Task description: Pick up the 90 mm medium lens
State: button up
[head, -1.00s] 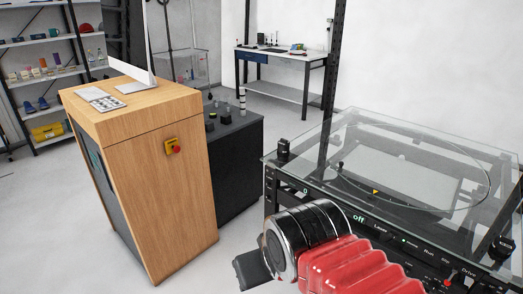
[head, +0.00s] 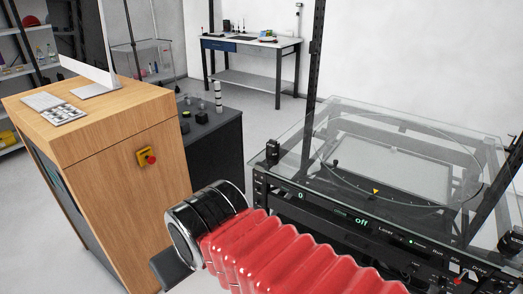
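I cannot tell which thing is the 90 mm medium lens. Several small dark cylindrical pieces (head: 201,117) stand on the black low cabinet (head: 216,150) behind the wooden cabinet, too small to identify. A taller banded black-and-white post (head: 217,97) stands among them. My arm, with a red ribbed sleeve and a black-and-chrome end, reaches in from the bottom. A dark grey block at its tip, seemingly part of my gripper (head: 172,268), is low in the picture, in front of the wooden cabinet and well apart from the small pieces. Its fingers cannot be made out.
The wooden cabinet (head: 110,170) with a monitor, keyboard and red emergency button stands close at left. The glass-topped turntable (head: 390,150) stands at right, its display reading "off". A workbench (head: 252,45) is at the back. Some floor shows between the black cabinet and workbench.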

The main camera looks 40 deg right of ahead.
aim_at(272, 155)
jog(key=z, duration=0.2)
jog(key=i, duration=0.65)
jog(key=z, duration=0.7)
jog(key=i, duration=0.75)
